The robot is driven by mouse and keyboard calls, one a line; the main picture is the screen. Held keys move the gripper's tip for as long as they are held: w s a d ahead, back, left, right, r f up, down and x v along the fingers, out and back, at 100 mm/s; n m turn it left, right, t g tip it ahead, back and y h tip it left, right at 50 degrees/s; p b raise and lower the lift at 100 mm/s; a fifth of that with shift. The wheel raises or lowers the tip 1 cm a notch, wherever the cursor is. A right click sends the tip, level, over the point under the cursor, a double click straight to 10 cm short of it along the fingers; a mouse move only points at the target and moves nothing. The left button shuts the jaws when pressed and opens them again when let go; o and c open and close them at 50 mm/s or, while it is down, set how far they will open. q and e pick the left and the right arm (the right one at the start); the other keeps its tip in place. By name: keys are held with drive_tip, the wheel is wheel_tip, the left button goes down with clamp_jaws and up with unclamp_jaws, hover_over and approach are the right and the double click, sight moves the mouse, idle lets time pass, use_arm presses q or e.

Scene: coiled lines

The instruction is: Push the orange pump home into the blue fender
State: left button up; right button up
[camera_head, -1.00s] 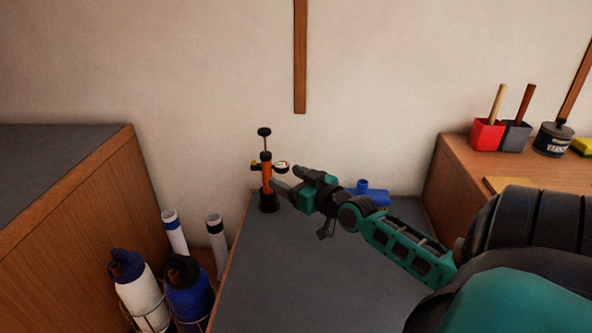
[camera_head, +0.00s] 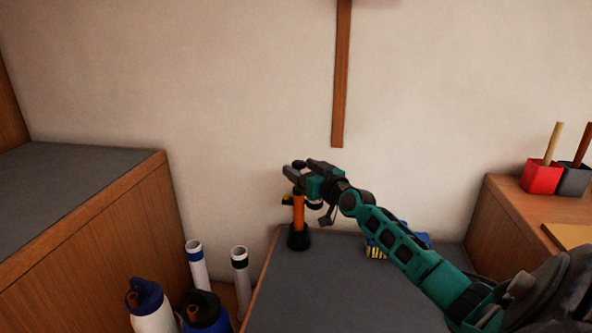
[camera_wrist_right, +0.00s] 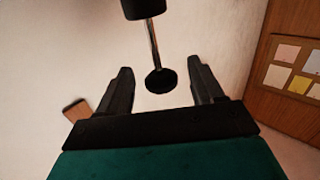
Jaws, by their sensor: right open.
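The orange pump (camera_head: 298,217) stands upright on its black foot at the back left of the grey bench top. My right gripper (camera_head: 294,172) is open at the pump's upper end. In the right wrist view, the pump's thin rod and round black knob (camera_wrist_right: 160,80) show between the two spread fingers (camera_wrist_right: 160,88), apart from both. The blue fender (camera_head: 205,314), with a black top, stands in the lower left, cut off by the picture edge. My left gripper is not in view.
A white fender with a blue top (camera_head: 150,305) stands beside the blue one, with two white tubes (camera_head: 197,265) behind. A blue object (camera_head: 420,241) is partly hidden behind my right arm. A red pot (camera_head: 540,177) stands on the right cabinet. The front of the bench is clear.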

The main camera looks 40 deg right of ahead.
drive_tip(key=shift+w+d+b, duration=0.15)
drive_tip(key=shift+w+b, duration=0.25)
drive_tip(key=shift+w, duration=1.15)
